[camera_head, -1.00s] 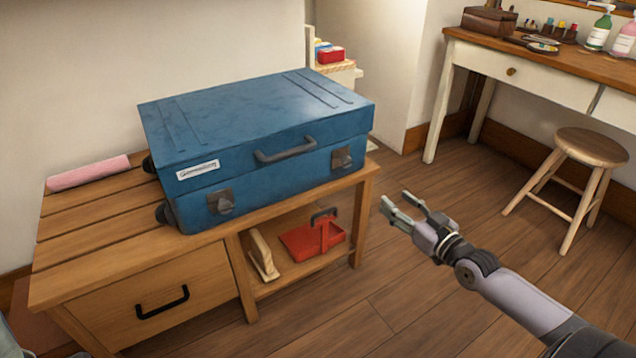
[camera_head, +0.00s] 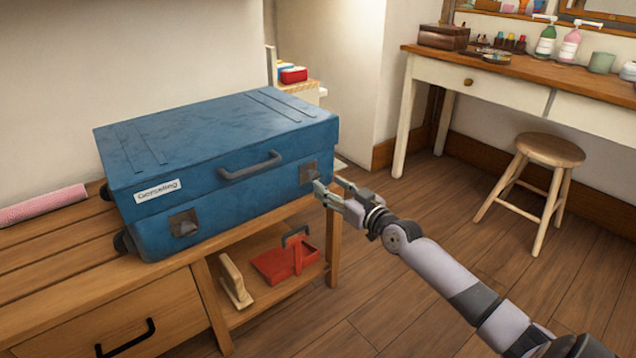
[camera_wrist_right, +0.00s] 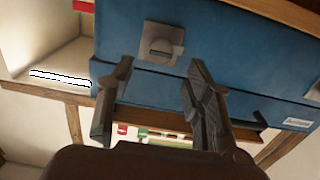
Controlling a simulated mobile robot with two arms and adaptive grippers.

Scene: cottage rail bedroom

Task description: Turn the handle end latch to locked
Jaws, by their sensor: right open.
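A blue suitcase (camera_head: 215,165) lies closed on a wooden bench. Its front has a grey carry handle (camera_head: 250,165), a left latch (camera_head: 184,223) and a right latch (camera_head: 309,172). My right gripper (camera_head: 331,187) is open and empty, just right of the right latch. In the right wrist view, the right latch (camera_wrist_right: 160,43) is a grey plate with a knob, ahead of and between the open fingers (camera_wrist_right: 160,68). A gap between fingers and latch seems to remain; contact is not visible. I cannot tell the latch's setting. My left gripper is not in view.
A pink roll (camera_head: 42,204) lies at the left. A stool (camera_head: 549,150) and white desk stand right; floor between is clear.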

